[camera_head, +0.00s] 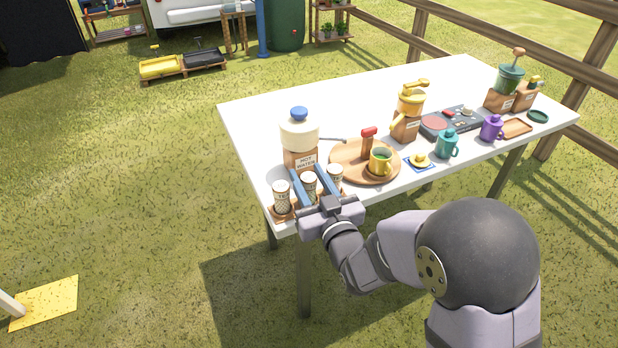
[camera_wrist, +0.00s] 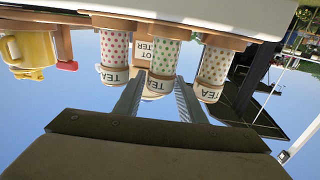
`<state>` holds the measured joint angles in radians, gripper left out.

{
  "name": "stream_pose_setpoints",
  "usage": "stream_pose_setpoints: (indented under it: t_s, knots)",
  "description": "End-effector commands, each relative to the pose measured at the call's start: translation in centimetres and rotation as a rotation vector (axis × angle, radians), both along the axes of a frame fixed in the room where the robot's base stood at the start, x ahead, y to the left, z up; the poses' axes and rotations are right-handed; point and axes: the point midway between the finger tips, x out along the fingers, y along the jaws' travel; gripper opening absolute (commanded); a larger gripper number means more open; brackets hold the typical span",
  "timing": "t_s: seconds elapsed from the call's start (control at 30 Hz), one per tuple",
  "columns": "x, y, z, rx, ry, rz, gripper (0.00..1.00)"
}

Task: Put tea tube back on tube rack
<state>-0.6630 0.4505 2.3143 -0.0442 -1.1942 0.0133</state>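Three tea tubes with dotted sleeves and pale caps stand in a row in the wooden tube rack (camera_head: 280,213) at the table's near left corner. They are the left tube (camera_head: 282,197), the middle tube (camera_head: 309,185) and the right tube (camera_head: 335,175). The wrist view is upside down and shows a red-dotted tube (camera_wrist: 115,50), a green-dotted tube (camera_wrist: 164,60) and a brown-dotted tube (camera_wrist: 213,68) in the rack. My gripper (camera_head: 311,176) is open, its blue fingers on either side of the middle tube. Slight gaps show between tube and fingers (camera_wrist: 159,80). The rack is partly hidden by my gripper.
A hot water dispenser (camera_head: 300,138) stands just behind the tubes. A round wooden tray (camera_head: 347,168) with a yellow mug (camera_head: 381,161) is to the right. Further right are a yellow grinder (camera_head: 408,112), a teal mug (camera_head: 447,143) and a stove (camera_head: 452,121). The table's back left is mostly clear.

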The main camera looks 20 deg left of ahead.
Motion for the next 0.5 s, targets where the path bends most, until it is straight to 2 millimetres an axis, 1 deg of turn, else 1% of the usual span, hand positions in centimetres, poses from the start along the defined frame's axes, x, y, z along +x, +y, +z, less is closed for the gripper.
stream_pose_setpoints:
  t_s: [0.2, 0.37, 0.5]
  knots:
    - [0.0, 0.0, 0.6, 0.0, 0.0, 0.0, 0.36]
    - [-1.2, -1.1, 0.3, -0.001, 0.001, 0.0, 0.36]
    - [-2.6, -2.2, 0.3, -0.001, 0.001, -0.001, 0.36]
